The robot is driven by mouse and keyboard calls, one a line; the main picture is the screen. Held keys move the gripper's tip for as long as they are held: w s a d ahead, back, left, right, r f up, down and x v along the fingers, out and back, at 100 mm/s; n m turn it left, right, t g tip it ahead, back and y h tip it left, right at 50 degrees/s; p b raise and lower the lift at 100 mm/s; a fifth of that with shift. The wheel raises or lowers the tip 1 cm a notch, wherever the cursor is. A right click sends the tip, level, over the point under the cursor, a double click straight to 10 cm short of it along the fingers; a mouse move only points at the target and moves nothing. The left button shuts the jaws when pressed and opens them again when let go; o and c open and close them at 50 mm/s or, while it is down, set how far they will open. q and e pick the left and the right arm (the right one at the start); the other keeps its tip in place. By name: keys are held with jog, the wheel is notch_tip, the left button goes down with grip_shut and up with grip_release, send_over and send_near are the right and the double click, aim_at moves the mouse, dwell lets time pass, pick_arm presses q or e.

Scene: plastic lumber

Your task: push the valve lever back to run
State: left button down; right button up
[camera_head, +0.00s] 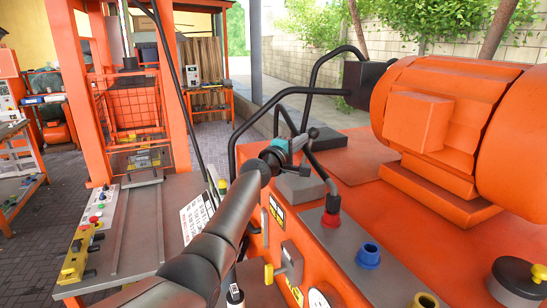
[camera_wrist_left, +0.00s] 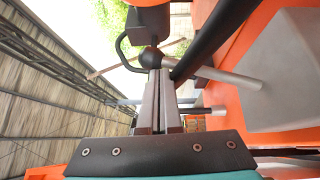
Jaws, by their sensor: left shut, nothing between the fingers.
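My left gripper (camera_head: 299,143) reaches over the orange machine from the lower left, its fingers shut with nothing between them. In the left wrist view the closed fingers (camera_wrist_left: 159,95) point at a dark round knob (camera_wrist_left: 152,58). A pale metal rod (camera_wrist_left: 215,76) runs right from near this knob. It looks like the valve lever, but I cannot be sure. In the head view a dark knob (camera_head: 313,132) shows right at the fingertips; I cannot tell whether they touch it. The lever's base is hidden or unclear. My right gripper is not in view.
Black bent pipes (camera_head: 290,92) rise just behind the gripper. A large orange motor housing (camera_head: 440,125) stands at right. A red knob (camera_head: 331,218), a blue socket (camera_head: 369,254) and a yellow-handled switch (camera_head: 284,268) lie nearer. A grey control bench (camera_head: 145,225) is at left.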

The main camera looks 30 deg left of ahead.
pick_arm(q)
jog(key=shift+w+d, duration=0.4)
jog(key=shift+d, duration=0.1)
dwell(0.5)
jog(key=shift+r, duration=0.1)
